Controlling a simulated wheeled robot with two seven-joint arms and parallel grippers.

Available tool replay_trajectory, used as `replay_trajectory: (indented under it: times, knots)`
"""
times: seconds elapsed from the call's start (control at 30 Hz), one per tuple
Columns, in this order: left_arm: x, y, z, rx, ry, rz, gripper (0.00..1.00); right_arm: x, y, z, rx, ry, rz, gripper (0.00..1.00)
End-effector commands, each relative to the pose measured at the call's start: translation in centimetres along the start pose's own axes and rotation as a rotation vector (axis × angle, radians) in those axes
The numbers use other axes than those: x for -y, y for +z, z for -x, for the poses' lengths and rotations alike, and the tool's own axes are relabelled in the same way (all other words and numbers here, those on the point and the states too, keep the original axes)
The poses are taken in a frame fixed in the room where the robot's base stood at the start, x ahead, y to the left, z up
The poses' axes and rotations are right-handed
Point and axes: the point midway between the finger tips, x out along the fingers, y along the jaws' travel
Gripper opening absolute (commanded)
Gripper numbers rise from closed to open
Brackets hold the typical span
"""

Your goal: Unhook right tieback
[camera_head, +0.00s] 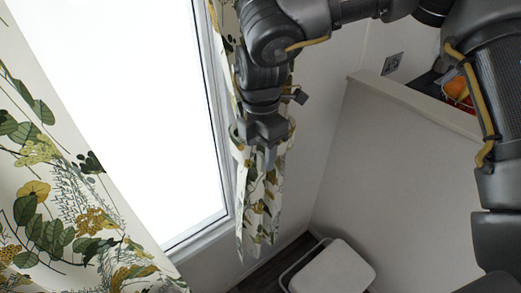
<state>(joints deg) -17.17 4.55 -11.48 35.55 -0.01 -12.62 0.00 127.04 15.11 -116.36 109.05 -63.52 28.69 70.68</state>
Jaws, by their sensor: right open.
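The right curtain (256,213), cream with green and yellow leaves, hangs gathered at the window's right edge. A band of the same print, the right tieback (236,137), seems to wrap around it at the gripper's height; its hook is hidden. My right gripper (269,160) comes from above and points down in front of the gathered curtain, at the tieback. Its jaws are open, and I cannot tell whether they touch the cloth. My left gripper is not in view.
The left curtain (70,190) hangs loose and wide at the left. A bright window (130,110) lies between the curtains. A pale bin or stool (332,270) stands on the floor below.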

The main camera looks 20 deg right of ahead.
Motion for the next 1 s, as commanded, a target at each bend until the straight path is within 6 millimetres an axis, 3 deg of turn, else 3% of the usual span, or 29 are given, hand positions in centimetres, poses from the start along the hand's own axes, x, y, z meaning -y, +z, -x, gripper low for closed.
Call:
replay_trajectory:
  times: [0.4, 0.73, 1.0]
  knots:
    - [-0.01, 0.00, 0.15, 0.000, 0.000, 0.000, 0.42, 0.01, -0.02, -0.81, 0.000, 0.001, 0.001, 0.45]
    - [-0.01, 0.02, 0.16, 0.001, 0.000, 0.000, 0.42, 0.06, 0.00, -0.80, 0.000, -0.001, 0.001, 0.02]
    - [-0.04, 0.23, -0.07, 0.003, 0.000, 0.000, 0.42, 0.32, -0.11, -0.98, 0.007, -0.002, 0.002, 0.00]
